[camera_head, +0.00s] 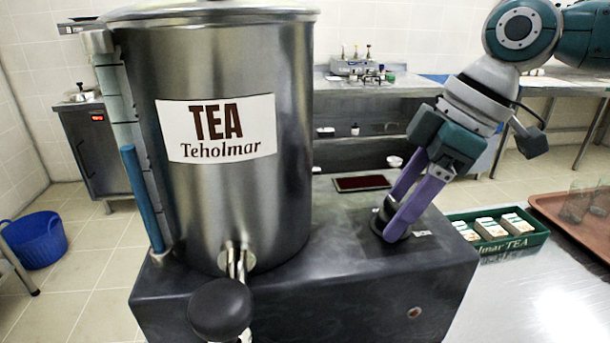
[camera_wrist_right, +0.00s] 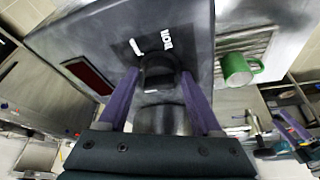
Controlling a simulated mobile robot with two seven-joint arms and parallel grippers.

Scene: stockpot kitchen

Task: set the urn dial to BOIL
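The tea urn (camera_head: 270,190) is a large steel cylinder on a dark base (camera_head: 330,280). The dial (camera_head: 379,222) is a dark round knob on top of the base, right of the urn. My right gripper (camera_head: 393,217) reaches down to it with purple fingers on either side. In the right wrist view the dial (camera_wrist_right: 159,72) sits between the fingertips, which appear to touch both edges. A white label reading BOIL upside down (camera_wrist_right: 167,40) and a smaller white mark (camera_wrist_right: 135,47) lie beyond the dial. Its pointer setting is unclear. My left gripper is out of view.
The urn's tap with a black handle (camera_head: 220,309) juts out in front. A green box of tea packets (camera_head: 497,243) and a brown tray (camera_head: 550,206) with glasses stand on the steel counter at right. A green mug (camera_wrist_right: 237,70) shows in the wrist view.

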